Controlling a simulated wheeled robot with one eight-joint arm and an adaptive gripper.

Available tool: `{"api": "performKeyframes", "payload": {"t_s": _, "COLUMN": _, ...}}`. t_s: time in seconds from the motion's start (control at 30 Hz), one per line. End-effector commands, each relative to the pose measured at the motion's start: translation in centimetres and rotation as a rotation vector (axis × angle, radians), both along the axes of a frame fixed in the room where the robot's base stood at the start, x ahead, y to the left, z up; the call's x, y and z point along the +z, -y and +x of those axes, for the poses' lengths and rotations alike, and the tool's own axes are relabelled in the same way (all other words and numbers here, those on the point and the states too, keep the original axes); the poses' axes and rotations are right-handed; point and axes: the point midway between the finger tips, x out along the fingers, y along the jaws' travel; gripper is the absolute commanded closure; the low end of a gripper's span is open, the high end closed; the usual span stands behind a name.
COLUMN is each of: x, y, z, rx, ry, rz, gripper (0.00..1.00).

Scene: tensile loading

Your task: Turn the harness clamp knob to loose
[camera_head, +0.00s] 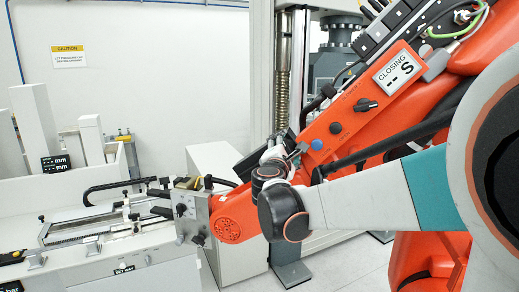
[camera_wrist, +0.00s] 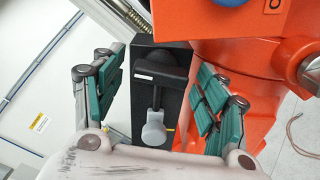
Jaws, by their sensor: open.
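In the wrist view a black block (camera_wrist: 174,57) carries a dark handle-like part with a light grey rounded end (camera_wrist: 154,131). I cannot tell for sure whether this is the harness clamp knob. My gripper (camera_wrist: 162,65) is open, its green-padded fingers to either side of the block, with nothing held between them. In the head view my gripper (camera_head: 276,150) is small and partly hidden beside the orange panel.
The orange machine body (camera_wrist: 225,45) stands close to my right finger. In the head view a grey plate with black knobs (camera_head: 195,214) is at the orange arm's lower end. A white bench with a clamp frame (camera_head: 95,235) lies at left. A grey column (camera_head: 261,70) stands behind.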

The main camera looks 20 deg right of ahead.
Motion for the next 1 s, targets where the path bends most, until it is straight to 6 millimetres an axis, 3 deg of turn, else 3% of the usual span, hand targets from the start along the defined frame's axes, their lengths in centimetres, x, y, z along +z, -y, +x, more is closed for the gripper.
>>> {"api": "performKeyframes", "payload": {"t_s": 0.53, "x": 0.0, "y": -6.1, "z": -7.8, "rx": 0.004, "ry": 0.0, "rz": 0.0, "gripper": 0.33}}
{"api": "performKeyframes", "payload": {"t_s": 0.7, "x": -0.1, "y": -6.9, "z": -8.9, "rx": 0.002, "ry": 0.0, "rz": 0.0, "gripper": 0.33}}
{"api": "performKeyframes", "payload": {"t_s": 1.0, "x": -0.1, "y": -6.9, "z": -9.0, "rx": 0.0, "ry": 0.0, "rz": 0.0, "gripper": 0.33}}
